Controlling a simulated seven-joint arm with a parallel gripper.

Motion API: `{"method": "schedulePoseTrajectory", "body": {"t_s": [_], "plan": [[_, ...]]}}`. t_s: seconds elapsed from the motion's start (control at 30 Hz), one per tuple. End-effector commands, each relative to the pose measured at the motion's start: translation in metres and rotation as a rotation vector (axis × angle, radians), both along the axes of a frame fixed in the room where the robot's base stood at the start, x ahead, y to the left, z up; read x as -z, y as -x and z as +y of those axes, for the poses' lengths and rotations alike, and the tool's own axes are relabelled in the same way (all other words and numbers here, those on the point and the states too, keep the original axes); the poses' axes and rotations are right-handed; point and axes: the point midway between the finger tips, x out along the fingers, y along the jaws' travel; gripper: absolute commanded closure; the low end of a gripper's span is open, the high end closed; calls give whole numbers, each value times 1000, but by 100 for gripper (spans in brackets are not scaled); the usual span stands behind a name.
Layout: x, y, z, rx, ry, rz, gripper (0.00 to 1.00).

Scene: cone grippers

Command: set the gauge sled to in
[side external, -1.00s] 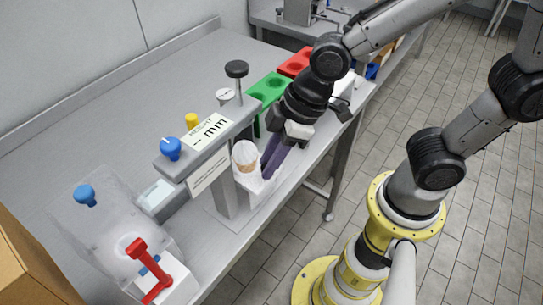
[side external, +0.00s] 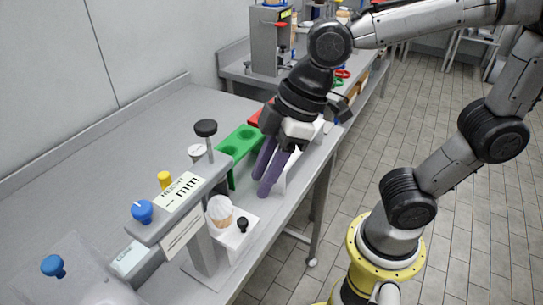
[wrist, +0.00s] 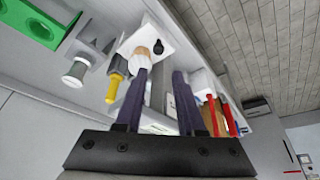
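The gauge sled (side external: 233,238) is a white block with a black knob (side external: 242,224) on top. It sits on the bench by the foot of the grey height gauge (side external: 200,245). A cone (side external: 220,211) with a white top stands upright in it, beside the gauge column. The sled also shows in the wrist view (wrist: 172,43), beyond my fingertips. My gripper (side external: 262,187) has two purple fingers, spread apart with nothing between them in the wrist view (wrist: 160,73). It hangs above and behind the sled, apparently clear of the knob.
A green holed block (side external: 238,143) and a red block (side external: 256,113) stand behind the gauge. A clear bin with a blue knob (side external: 53,265) is at front left. The bench's back left is clear.

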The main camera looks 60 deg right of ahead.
Motion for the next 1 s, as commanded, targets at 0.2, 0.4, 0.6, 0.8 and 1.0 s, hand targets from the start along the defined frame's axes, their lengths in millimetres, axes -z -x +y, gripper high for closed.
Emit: {"method": "schedulePoseTrajectory", "body": {"t_s": [0.2,0.4,0.6,0.8,1.0], "plan": [[-27,7,-7,0,-1,-3,62],[-33,10,-9,0,-1,-1,62],[-33,10,-9,0,-1,-1,62],[-40,4,-25,67,-11,-25,62],[-34,22,-92,354,-6,-84,62]]}}
